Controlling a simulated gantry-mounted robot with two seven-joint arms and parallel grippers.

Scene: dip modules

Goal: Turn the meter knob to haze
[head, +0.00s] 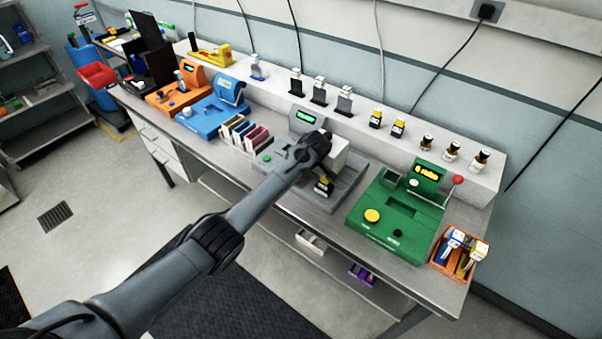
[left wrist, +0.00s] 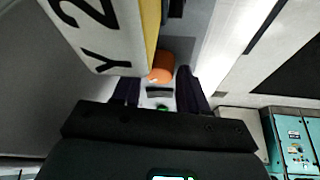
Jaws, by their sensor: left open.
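A grey meter (head: 335,196) with a lit green display (head: 306,117) stands mid-bench. My left arm crosses it, and my left gripper (head: 318,150) is above it beside its white block (head: 340,152). A mode knob on this meter cannot be made out; the arm hides part of the meter. In the left wrist view my left gripper (left wrist: 158,88) is open. An orange rounded piece (left wrist: 162,66) shows just beyond the fingers, seemingly untouched; I cannot tell whether it is a knob. My right gripper is not in view.
Blue (head: 210,118) and orange (head: 165,102) machines stand left. Bottles line the rear shelf. A white piece marked "Y 2" (left wrist: 100,30) is close to the left finger in the wrist view.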

